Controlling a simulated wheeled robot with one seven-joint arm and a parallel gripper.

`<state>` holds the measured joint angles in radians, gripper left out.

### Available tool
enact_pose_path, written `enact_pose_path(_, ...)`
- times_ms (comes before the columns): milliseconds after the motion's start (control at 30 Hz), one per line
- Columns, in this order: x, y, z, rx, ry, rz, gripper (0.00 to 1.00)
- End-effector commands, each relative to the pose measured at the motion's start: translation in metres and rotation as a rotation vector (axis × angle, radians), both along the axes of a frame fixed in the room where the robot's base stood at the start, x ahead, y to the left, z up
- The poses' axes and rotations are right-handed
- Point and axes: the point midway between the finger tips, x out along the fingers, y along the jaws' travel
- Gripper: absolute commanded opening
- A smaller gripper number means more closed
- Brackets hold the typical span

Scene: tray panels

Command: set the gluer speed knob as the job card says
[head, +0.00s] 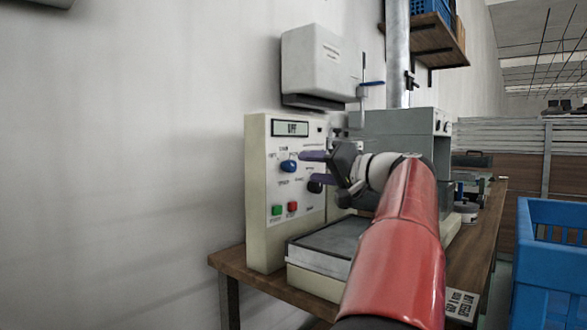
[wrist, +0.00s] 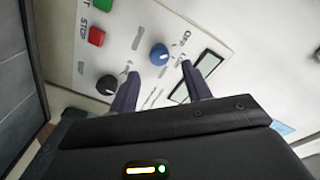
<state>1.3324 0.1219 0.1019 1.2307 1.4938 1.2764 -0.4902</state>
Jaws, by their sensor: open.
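The gluer's cream control panel (head: 257,200) carries a blue knob (head: 288,166), a black knob (head: 315,187) and a display (head: 290,128) that seems to read OFF. My gripper (head: 301,168) is open, its two purple fingers pointing at the panel. In the wrist view the blue knob (wrist: 159,54) sits just ahead of the gap between my fingertips (wrist: 160,68); I cannot tell whether they touch it. The black knob (wrist: 107,85) is beside one finger. The knob labels are too small to read surely. A white card (head: 462,304) lies on the bench's front edge; its lower line looks like SPEED LOW.
Green (head: 277,210) and red (head: 292,207) buttons sit low on the panel. A flat-topped tray unit (head: 318,258) juts out below my arm on the wooden bench (head: 262,282). A blue crate (head: 550,215) stands at right. A grey-white box (head: 320,60) hangs on the wall above.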

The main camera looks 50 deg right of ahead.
Motion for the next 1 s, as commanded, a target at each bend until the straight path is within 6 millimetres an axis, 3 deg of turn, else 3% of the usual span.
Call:
enact_pose_path(300,0.048,0.002,0.000,0.002,0.003,0.002,0.49)
enact_pose_path(700,0.057,0.003,-0.001,0.001,0.002,-0.001,0.49)
enact_pose_path(1000,0.057,0.003,-0.001,0.001,0.003,0.000,0.09)
